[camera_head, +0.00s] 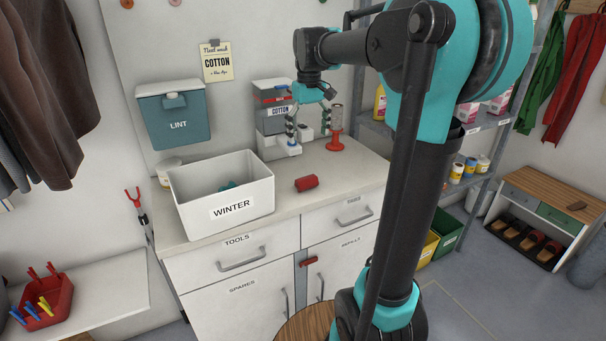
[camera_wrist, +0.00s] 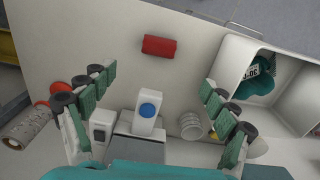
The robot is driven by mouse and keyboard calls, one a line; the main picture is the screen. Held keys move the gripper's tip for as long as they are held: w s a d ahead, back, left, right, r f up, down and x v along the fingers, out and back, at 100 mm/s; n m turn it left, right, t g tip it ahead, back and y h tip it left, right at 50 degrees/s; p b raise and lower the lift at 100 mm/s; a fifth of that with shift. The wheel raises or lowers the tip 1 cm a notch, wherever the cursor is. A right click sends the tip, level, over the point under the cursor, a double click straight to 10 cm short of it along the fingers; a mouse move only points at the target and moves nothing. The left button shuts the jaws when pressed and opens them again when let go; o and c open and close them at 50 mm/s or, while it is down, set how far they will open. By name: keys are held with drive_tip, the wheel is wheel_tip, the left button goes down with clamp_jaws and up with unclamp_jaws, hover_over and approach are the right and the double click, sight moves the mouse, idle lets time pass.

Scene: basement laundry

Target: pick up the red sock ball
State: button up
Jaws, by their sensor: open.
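The red sock ball (camera_head: 307,183), a short rounded roll, lies on the pale countertop in front of the dispenser and right of the WINTER bin. In the wrist view the red sock ball (camera_wrist: 159,45) shows at top centre, with clear counter around it. My gripper (camera_head: 308,138) is above the back of the counter, in front of the dispenser, apart from the sock ball. In the wrist view its green-padded fingers (camera_wrist: 158,80) are spread wide with nothing between them in their grip. The sock ball lies beyond the fingertips.
The white WINTER bin (camera_head: 222,211) stands left on the counter with a teal item (camera_head: 229,186) inside. A LINT box (camera_head: 173,120) hangs on the wall. Counter right of the sock ball is free.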

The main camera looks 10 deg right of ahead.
sight(307, 177)
drive_tip(key=f, duration=1.6)
drive_tip(key=shift+w+a+f, duration=0.1)
drive_tip(key=shift+w+f, duration=0.25)
drive_tip(key=shift+w, duration=0.05)
drive_tip(key=c, duration=1.2)
drive_tip(key=shift+r, duration=0.1)
drive_tip(key=shift+c, duration=0.3)
